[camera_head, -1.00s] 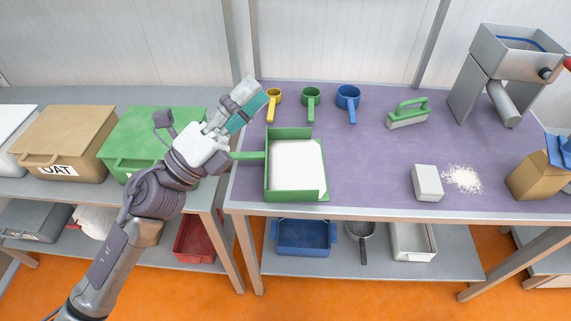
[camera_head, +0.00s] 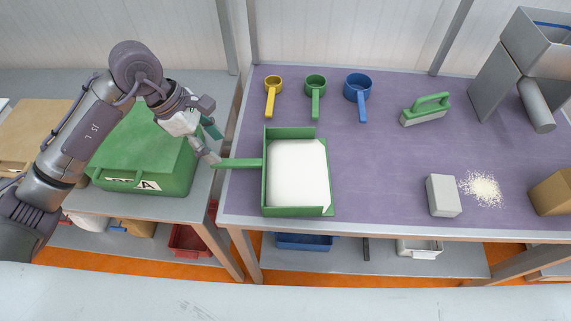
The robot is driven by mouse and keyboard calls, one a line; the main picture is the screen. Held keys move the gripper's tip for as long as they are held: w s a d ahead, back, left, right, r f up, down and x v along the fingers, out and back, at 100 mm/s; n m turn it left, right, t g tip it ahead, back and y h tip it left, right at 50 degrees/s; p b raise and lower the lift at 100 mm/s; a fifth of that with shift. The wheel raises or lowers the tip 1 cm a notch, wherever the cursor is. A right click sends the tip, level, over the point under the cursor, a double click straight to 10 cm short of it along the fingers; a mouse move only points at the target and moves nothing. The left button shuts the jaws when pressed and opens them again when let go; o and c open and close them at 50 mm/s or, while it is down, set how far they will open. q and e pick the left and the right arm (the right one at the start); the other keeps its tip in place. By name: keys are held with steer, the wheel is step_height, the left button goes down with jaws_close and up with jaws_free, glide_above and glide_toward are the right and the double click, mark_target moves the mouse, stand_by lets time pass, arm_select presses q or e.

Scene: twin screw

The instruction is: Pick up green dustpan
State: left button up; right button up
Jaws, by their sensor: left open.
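The green dustpan (camera_head: 297,212) lies on the purple table top, holding a white mass. Its green handle (camera_head: 238,163) points left, out past the table's left edge. My left gripper (camera_head: 212,146) is open at the left end of the handle, with its fingers pointing down toward it. One grey finger (camera_head: 208,156) appears close to the handle's tip; whether it touches cannot be told. My right gripper is not in view.
Yellow (camera_head: 272,92), green (camera_head: 315,92) and blue (camera_head: 358,92) scoops stand at the back. A green-handled brush (camera_head: 426,109), grey block (camera_head: 443,195) and white grains (camera_head: 482,189) lie to the right. A green bin (camera_head: 145,172) stands under my left arm.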

mark_target(236, 162)
arm_select(q)
steer(key=x, duration=0.3)
steer(key=shift+d+f, duration=0.1)
steer(key=p+x, duration=0.1)
steer(key=x, duration=0.2)
steer(key=shift+w+d, duration=0.15)
steer(key=p+x, duration=0.1)
steer(key=x, duration=0.2)
steer(key=shift+w+f, duration=0.15)
steer(key=shift+f, duration=0.15)
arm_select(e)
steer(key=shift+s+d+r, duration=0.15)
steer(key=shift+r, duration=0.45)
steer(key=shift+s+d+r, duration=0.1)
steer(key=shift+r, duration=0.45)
arm_select(q)
steer(key=shift+f, duration=0.15)
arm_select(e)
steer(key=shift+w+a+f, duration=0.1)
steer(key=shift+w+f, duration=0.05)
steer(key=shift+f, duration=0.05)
arm_select(q)
steer(key=shift+f+b, duration=0.1)
steer(key=shift+b, duration=0.3)
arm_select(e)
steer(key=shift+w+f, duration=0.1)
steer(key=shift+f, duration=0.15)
arm_select(q)
jaws_close()
